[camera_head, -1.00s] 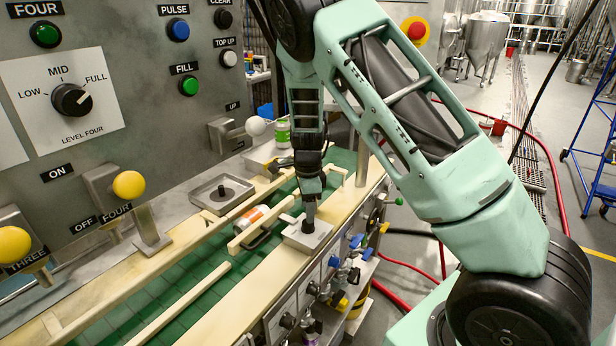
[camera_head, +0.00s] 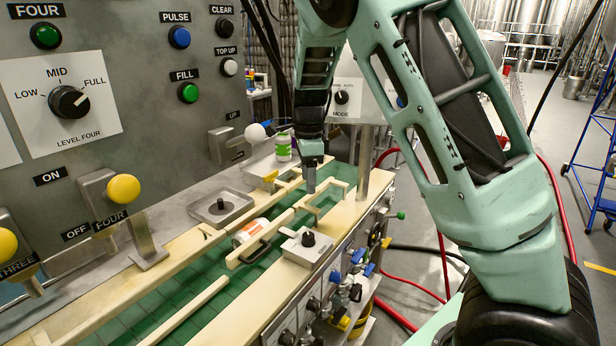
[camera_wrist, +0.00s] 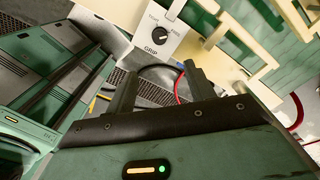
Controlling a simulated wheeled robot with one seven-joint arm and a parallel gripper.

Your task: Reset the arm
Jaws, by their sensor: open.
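My arm hangs over the conveyor at the centre right in the head view. My gripper (camera_head: 311,178) points down above the pale guide rails, clear of the grip knob box (camera_head: 307,247) that stands nearer on the rail. In the wrist view my gripper's fingers (camera_wrist: 158,90) are apart with nothing between them. The grip knob box (camera_wrist: 163,32) shows beyond the fingers there, labelled GRIP, with a black knob.
A white and orange can (camera_head: 250,234) lies on the green conveyor (camera_head: 190,285) by a black handle. A green-labelled can (camera_head: 283,147) stands farther back. The control panel (camera_head: 150,60) rises at left. A blue wheeled frame (camera_head: 592,150) stands at right.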

